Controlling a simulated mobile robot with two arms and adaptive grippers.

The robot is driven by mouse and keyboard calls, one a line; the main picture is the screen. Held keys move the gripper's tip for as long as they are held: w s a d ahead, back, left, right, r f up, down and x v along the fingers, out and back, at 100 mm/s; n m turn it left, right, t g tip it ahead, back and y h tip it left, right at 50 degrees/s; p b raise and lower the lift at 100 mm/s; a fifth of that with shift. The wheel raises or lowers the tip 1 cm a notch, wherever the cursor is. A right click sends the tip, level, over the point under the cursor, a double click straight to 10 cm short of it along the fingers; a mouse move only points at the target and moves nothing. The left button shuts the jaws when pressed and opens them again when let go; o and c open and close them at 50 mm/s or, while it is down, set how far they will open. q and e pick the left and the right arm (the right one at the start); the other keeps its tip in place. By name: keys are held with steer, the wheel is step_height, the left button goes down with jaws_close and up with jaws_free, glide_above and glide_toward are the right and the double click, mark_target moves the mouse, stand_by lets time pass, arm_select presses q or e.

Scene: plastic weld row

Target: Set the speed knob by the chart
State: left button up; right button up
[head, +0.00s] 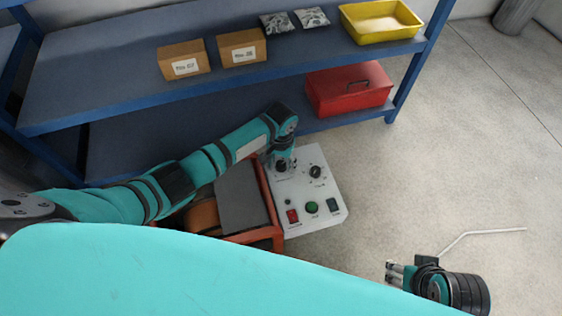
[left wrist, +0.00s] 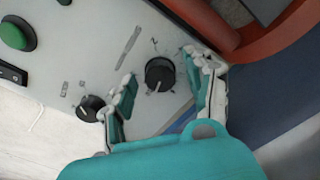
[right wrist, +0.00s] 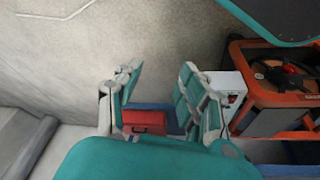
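A light grey control panel (head: 331,207) stands on the floor beside an orange-framed machine. In the left wrist view it carries a larger black knob (left wrist: 160,75) and a smaller black knob (left wrist: 90,107), each with a pale pointer line. The labels are too small to read. My left gripper (head: 284,163) is over the panel's far left corner. Its fingers (left wrist: 159,66) are open on either side of the larger knob, with visible gaps. The smaller knob (head: 316,171) is just to the right. My right gripper (right wrist: 160,80) is open and empty, away from the panel. I see no chart.
A blue shelf (head: 110,85) behind holds cardboard boxes, bags and a yellow bin (head: 382,38); a red toolbox (head: 347,100) sits below. The floor right is mostly clear.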

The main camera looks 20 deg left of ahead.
arm_select(q)
jaws_close()
steer(key=shift+r+m+p, duration=0.1)
steer(key=shift+m+p, duration=0.5)
steer(key=shift+m, duration=0.1)
arm_select(e)
steer(key=x, duration=0.5)
steer(key=shift+s+a, duration=0.1)
steer(key=shift+s, duration=0.05)
arm_select(q)
steer(key=shift+o, duration=0.4)
jaws_free()
steer(key=shift+a, duration=0.1)
steer(key=shift+w+a, duration=0.1)
